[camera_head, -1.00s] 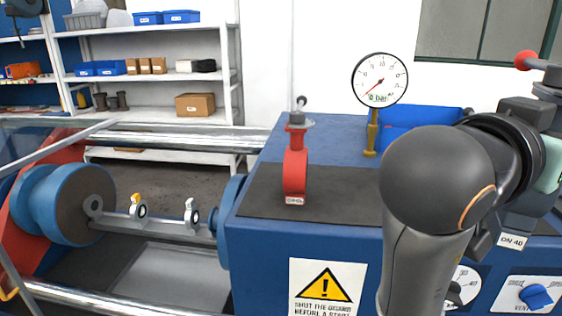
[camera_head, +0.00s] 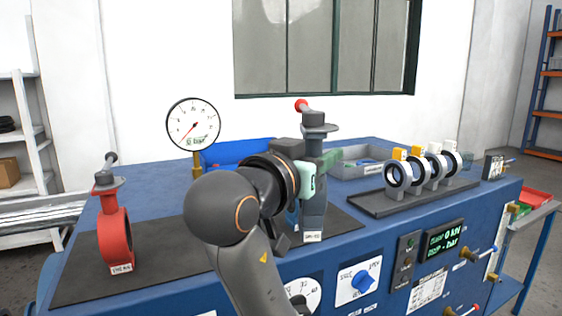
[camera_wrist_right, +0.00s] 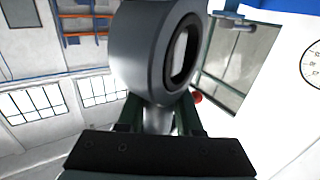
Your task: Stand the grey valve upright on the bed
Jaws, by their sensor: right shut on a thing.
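The grey valve (camera_head: 313,208) shows in the head view with its body low, its stem and red-knobbed lever above, and a white DN tag at its foot. It looks upright over the black mat; whether its foot touches the mat I cannot tell. My right gripper (camera_head: 310,172) is shut on the valve below the lever, and my arm hides part of it. In the right wrist view the valve's ring (camera_wrist_right: 150,55) is large, and its neck is between the fingers of my right gripper (camera_wrist_right: 160,118). My left gripper is not in view.
A red valve (camera_head: 114,240) stands on the mat (camera_head: 165,257) at the left. A pressure gauge (camera_head: 193,125) and a blue bin (camera_head: 238,152) are behind my arm. A rack (camera_head: 385,208) of several ring-shaped parts is to the right. Metal rails (camera_head: 40,215) show at far left.

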